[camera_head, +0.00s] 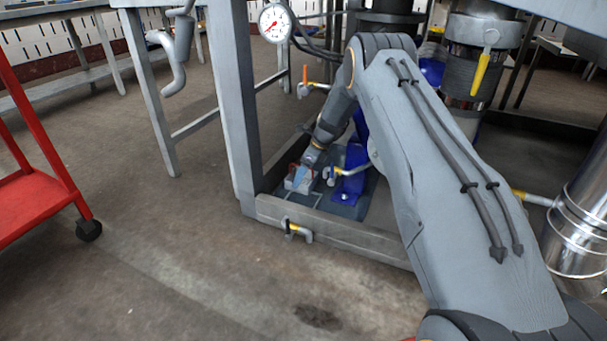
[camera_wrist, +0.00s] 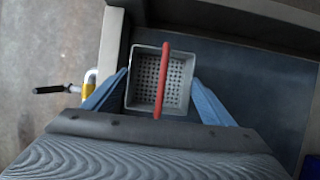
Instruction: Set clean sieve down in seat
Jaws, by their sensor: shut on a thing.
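The sieve is a small square grey basket with a perforated floor and a red bar handle, seen from above in the wrist view (camera_wrist: 147,93). My gripper (camera_wrist: 160,76) is shut on it, with one blue finger at each side. In the head view my gripper (camera_head: 303,176) reaches down into the left corner of a low grey frame, and the pale sieve (camera_head: 291,185) shows partly behind it. The sieve is over or on the dark blue floor (camera_wrist: 240,65) inside the frame; I cannot tell whether it touches. No separate seat outline is clear under it.
The frame's grey rim (camera_head: 335,233) runs close in front and at the left. A blue pump-like body (camera_head: 352,172) stands just right of my gripper. A grey post (camera_head: 232,110) rises at the left; a red cart (camera_head: 35,200) stands further left.

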